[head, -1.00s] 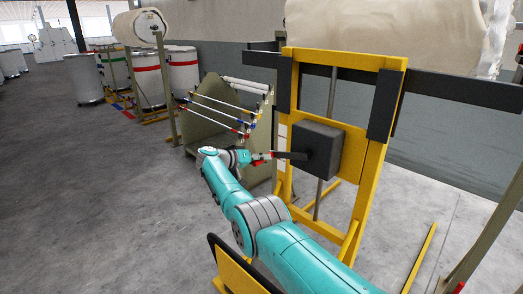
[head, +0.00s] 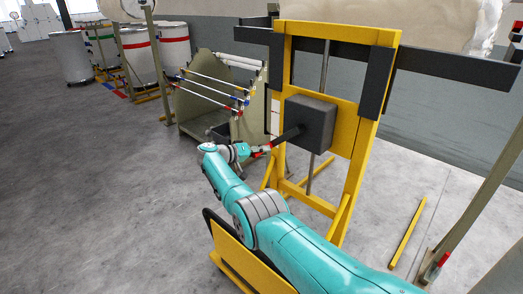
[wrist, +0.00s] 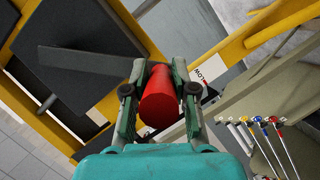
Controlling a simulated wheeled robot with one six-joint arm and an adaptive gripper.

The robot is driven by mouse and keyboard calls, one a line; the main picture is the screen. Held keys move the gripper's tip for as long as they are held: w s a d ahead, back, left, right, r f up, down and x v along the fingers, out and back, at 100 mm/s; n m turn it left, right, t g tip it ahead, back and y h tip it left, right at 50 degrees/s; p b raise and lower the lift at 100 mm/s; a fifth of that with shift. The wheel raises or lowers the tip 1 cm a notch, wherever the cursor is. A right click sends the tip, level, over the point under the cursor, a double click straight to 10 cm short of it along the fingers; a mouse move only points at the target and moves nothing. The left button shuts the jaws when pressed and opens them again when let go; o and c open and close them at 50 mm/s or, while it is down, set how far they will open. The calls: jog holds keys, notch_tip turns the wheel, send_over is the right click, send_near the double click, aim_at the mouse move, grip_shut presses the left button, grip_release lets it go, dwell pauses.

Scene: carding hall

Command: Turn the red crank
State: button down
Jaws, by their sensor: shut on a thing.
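The crank sits on a dark grey box (head: 311,123) on a yellow frame. Its dark arm (head: 288,136) slopes down to the left from the box to the red handle (head: 267,148). My gripper (head: 255,152) is at that handle in the head view, small and partly hidden. In the wrist view, my gripper (wrist: 160,82) has a finger on each side of the red cylindrical handle (wrist: 159,103) and is shut on it. The dark crank arm (wrist: 80,62) and the box (wrist: 85,25) show at upper left there.
The yellow frame (head: 362,160) and a dark crossbar (head: 455,84) stand around the crank. A rack with several rods (head: 215,88) is behind my gripper. A yellow bar (head: 407,233) lies on the floor at right. Open floor (head: 90,190) lies at left.

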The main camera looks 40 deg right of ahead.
jog(key=shift+s+f, duration=0.15)
jog(key=shift+f, duration=0.35)
jog(key=c, duration=1)
grip_release()
jog(key=shift+o, duration=0.4)
jog(key=shift+r, duration=0.2)
jog(key=shift+a+r, duration=0.1)
jog(key=v, duration=1.1)
jog(key=shift+w+a, duration=0.25)
jog(key=shift+a, duration=0.15)
